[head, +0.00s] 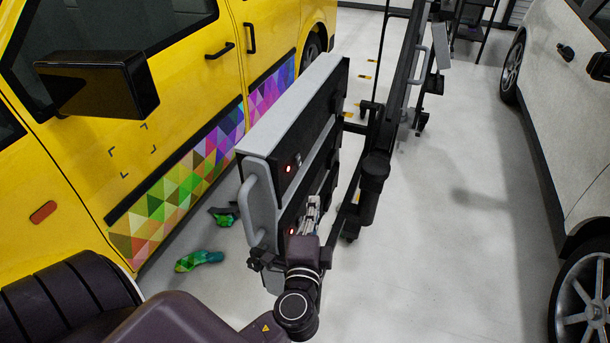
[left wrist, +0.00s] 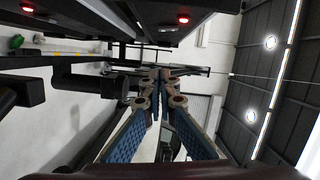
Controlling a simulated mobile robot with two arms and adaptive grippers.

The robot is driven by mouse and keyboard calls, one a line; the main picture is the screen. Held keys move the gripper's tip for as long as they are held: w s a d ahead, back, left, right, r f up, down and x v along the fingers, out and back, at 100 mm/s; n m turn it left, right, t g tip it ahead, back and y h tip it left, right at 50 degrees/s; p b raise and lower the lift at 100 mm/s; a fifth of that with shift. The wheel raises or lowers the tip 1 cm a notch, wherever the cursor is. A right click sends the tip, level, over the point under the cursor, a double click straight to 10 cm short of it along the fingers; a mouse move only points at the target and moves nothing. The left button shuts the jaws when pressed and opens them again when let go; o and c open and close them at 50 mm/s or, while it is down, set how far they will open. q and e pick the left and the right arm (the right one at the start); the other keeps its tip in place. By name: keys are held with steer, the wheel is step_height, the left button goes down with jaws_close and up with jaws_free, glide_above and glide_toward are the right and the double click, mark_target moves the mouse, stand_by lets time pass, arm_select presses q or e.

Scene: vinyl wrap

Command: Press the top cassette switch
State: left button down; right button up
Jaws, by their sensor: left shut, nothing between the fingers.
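The cassette unit (head: 292,100) is a tall box with a pale grey top and black side, standing between the two vehicles. Two red lights show on its black side. The upper one, at the top cassette switch (head: 288,169), also shows in the left wrist view (left wrist: 183,19). The lower red light (head: 291,231) is close to my left gripper (head: 312,203). That gripper is shut and empty, beside the black side and below the upper light. Its fingers (left wrist: 160,78) meet in the left wrist view, apart from both lights. My right gripper is not in view.
A yellow van (head: 180,75) with a coloured triangle strip stands at left. A white vehicle (head: 570,130) stands at right. Crumpled coloured wrap (head: 198,261) lies on the floor. A black wheeled frame (head: 385,140) is right of the unit. The floor (head: 460,240) at right is clear.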

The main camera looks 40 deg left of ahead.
mark_target(298, 161)
arm_select(q)
steer(key=w+a+f+p, duration=0.1)
steer(key=w+a+p, duration=0.3)
steer(key=w+a, duration=0.4)
steer(key=shift+a, duration=0.2)
stand_by(0.3)
steer(key=m+b, duration=0.1)
steer(key=a+m+b, duration=0.1)
steer(key=m+t+b, duration=0.1)
steer(key=m+b, duration=0.1)
steer(key=shift+s+a+f, duration=0.25)
steer(key=shift+f, duration=0.15)
